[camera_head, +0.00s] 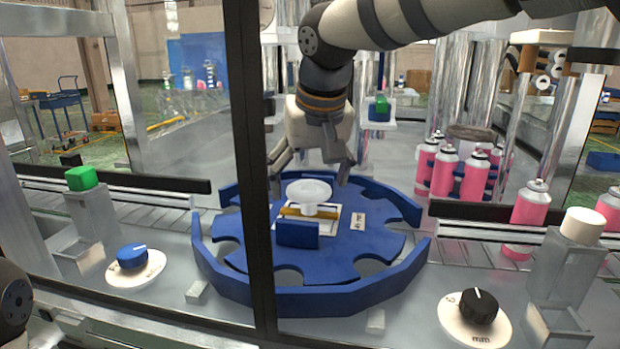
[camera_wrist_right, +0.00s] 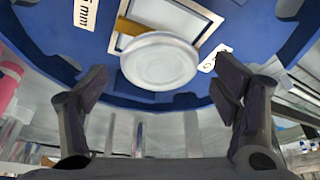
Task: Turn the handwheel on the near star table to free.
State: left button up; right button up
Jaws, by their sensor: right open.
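The near star table (camera_head: 375,240) is a blue notched disc inside a raised blue guide ring (camera_head: 330,301). At its hub sits the white round handwheel (camera_head: 309,190), above a white-framed plate with a yellow bar. The handwheel also shows from above in the right wrist view (camera_wrist_right: 160,61). My right gripper (camera_head: 308,180) points down over the hub, open, with its fingers on either side of the handwheel and apart from it. Its spread fingers also show in the wrist view (camera_wrist_right: 162,78). My left gripper is not in view.
A dark frame post (camera_head: 253,150) stands in front of the table's left part. Pink cans (camera_head: 441,171) stand at the right. A blue knob (camera_head: 132,257) is at the left, a black knob (camera_head: 479,306) at the front right, and a green button (camera_head: 81,178) at the left.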

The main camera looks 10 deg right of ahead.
jog(key=shift+w+f, duration=0.1)
jog(key=shift+c, duration=0.3)
jog(key=c, duration=1.1)
jog(key=shift+n, duration=0.3)
jog(key=n+y, duration=0.1)
jog(key=n, duration=0.1)
jog(key=n+y, duration=0.1)
jog(key=n, duration=0.1)
jog(key=shift+d+g, duration=0.2)
jog(key=shift+g, duration=0.1)
jog(key=shift+w+n+g+y, duration=0.1)
jog(key=shift+n+g+y, duration=0.4)
jog(key=shift+n, duration=1.6)
